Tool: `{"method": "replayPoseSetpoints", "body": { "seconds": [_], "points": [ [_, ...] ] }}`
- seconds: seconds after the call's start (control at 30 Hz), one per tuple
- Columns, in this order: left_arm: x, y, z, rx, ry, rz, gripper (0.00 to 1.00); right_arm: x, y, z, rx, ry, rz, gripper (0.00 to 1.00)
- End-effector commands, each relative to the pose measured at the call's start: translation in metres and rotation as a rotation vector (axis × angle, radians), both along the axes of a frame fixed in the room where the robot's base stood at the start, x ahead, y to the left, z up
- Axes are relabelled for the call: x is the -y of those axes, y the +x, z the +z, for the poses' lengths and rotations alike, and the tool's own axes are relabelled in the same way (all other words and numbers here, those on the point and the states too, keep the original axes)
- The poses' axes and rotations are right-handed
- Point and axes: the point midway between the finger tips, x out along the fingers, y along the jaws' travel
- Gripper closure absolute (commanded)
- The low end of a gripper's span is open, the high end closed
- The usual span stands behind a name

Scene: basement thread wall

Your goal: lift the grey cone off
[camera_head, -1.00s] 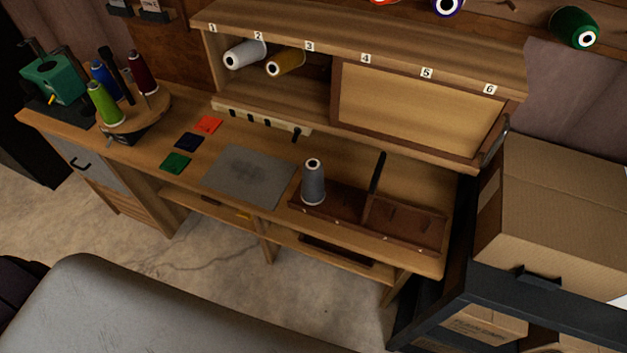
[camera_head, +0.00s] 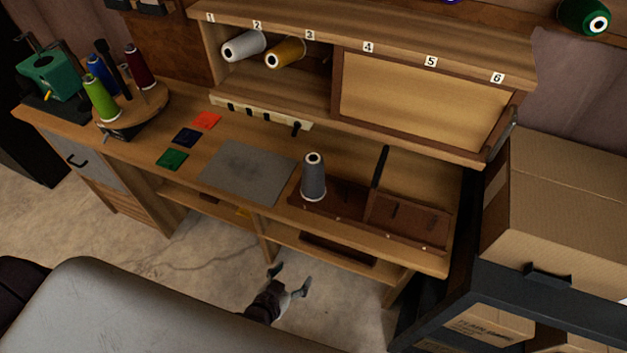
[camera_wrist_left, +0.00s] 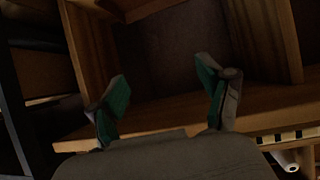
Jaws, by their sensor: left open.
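The grey cone (camera_head: 313,180) stands upright at the left end of a dark brown wooden tray (camera_head: 405,222) on the workbench. My left gripper (camera_head: 289,277) is low in front of the bench, below the height of its top and well apart from the cone. Its jaws are open and empty. In the left wrist view the green-padded fingers (camera_wrist_left: 163,98) are spread, with bench woodwork behind them; the cone does not show clearly there. My right gripper is not in view.
A round stand (camera_head: 146,108) carries several cones at left. A grey mat (camera_head: 248,173) lies left of the tray. Cardboard boxes (camera_head: 560,200) stand at right.

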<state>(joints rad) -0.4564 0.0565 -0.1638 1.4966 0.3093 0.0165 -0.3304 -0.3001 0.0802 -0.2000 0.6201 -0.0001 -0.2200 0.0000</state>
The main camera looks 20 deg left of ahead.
Motion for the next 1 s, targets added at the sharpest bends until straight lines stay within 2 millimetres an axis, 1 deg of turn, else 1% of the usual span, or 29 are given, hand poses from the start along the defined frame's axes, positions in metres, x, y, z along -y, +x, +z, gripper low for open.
{"method": "replayPoseSetpoints", "body": {
  "seconds": [0.03, 0.07, 0.1, 0.2, 0.3, 0.33, 0.4, 0.47, 0.57, 0.7, 0.8, 0.9, 1.0],
  "points": [
    [0.000, 0.019, 0.040, 0.111, -0.018, 0.016, 0.22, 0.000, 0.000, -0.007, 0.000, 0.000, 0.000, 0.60],
    [0.000, 0.027, 0.063, 0.169, -0.025, 0.026, 0.22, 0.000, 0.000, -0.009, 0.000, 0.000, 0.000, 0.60],
    [-0.001, 0.036, 0.093, 0.242, -0.035, 0.039, 0.22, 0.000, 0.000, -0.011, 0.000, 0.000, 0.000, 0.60],
    [-0.006, 0.048, 0.154, 0.384, -0.052, 0.068, 0.22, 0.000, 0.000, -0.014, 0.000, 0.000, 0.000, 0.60],
    [-0.011, 0.051, 0.194, 0.470, -0.062, 0.088, 0.22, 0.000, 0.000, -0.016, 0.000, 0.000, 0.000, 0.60],
    [-0.011, 0.052, 0.201, 0.488, -0.063, 0.092, 0.22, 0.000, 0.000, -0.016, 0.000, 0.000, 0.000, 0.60],
    [-0.013, 0.055, 0.212, 0.511, -0.064, 0.097, 0.22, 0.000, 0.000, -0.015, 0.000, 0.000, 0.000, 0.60],
    [-0.013, 0.062, 0.217, 0.520, -0.065, 0.100, 0.22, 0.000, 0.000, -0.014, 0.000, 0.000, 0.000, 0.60],
    [-0.011, 0.079, 0.218, 0.519, -0.067, 0.099, 0.22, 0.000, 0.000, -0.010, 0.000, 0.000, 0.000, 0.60],
    [-0.009, 0.108, 0.218, 0.518, -0.066, 0.099, 0.22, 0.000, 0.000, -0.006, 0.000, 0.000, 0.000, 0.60],
    [-0.008, 0.125, 0.217, 0.517, -0.065, 0.099, 0.22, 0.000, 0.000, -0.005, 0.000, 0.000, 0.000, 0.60],
    [-0.007, 0.135, 0.216, 0.516, -0.064, 0.098, 0.22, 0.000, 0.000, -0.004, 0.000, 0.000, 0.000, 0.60],
    [-0.006, 0.140, 0.216, 0.515, -0.065, 0.098, 0.22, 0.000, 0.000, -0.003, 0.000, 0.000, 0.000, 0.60]
  ]
}}
